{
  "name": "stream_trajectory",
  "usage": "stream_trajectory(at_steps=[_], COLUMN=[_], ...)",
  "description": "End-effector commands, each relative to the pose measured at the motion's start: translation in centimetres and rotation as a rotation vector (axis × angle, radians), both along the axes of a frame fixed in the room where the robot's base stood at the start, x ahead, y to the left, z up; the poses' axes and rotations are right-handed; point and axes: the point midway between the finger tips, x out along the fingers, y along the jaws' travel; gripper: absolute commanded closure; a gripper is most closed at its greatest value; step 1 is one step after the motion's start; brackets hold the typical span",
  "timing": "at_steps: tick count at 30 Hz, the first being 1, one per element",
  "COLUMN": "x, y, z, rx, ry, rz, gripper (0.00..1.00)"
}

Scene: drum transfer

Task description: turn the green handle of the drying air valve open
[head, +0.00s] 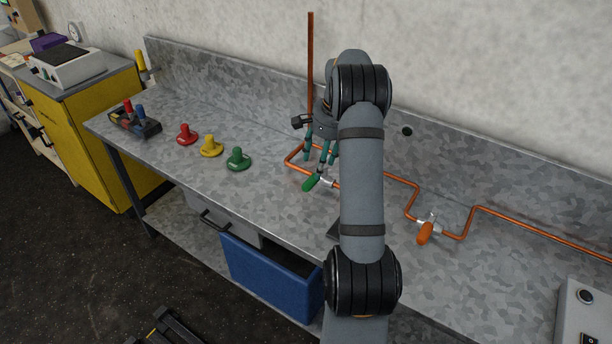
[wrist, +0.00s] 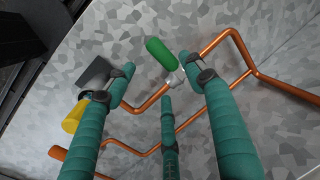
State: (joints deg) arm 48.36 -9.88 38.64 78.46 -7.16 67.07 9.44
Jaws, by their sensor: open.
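The green handle (head: 310,183) sits on a small metal valve in a copper pipe (head: 400,180) on the grey bench. In the wrist view the green handle (wrist: 161,53) lies crosswise to the pipe run through its valve (wrist: 176,79). My gripper (head: 320,157) hangs over the bench just behind the handle, its teal fingers pointing down. In the wrist view my gripper (wrist: 167,92) has its fingers spread wide. The handle shows beyond the fingertips, between the two outer fingers, with nothing gripped. Any contact with the valve cannot be told.
An orange handle (head: 425,233) sits on the pipe to the right. A yellow handle (wrist: 74,117) and a dark plate (wrist: 95,73) show beside the left finger. Red (head: 187,134), yellow (head: 211,146) and green (head: 238,159) knobbed pieces stand left. An upright copper pipe (head: 310,70) rises behind.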

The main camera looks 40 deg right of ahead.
Motion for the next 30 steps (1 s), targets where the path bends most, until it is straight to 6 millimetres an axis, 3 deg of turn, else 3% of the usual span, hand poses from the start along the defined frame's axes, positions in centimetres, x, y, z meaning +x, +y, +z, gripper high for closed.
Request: stream_trajectory(at_steps=[6,13,25,30], x=[0.7,1.3,1.5,1.5], y=[0.4,0.5,0.6,0.6], z=[-4.1,-7.2,-8.1,-8.1], rx=[0.003,0.002,0.0,0.0], ry=[0.005,0.002,0.0,0.0], rz=[0.003,0.002,0.002,0.002], gripper=[0.46,0.46,0.46,0.56])
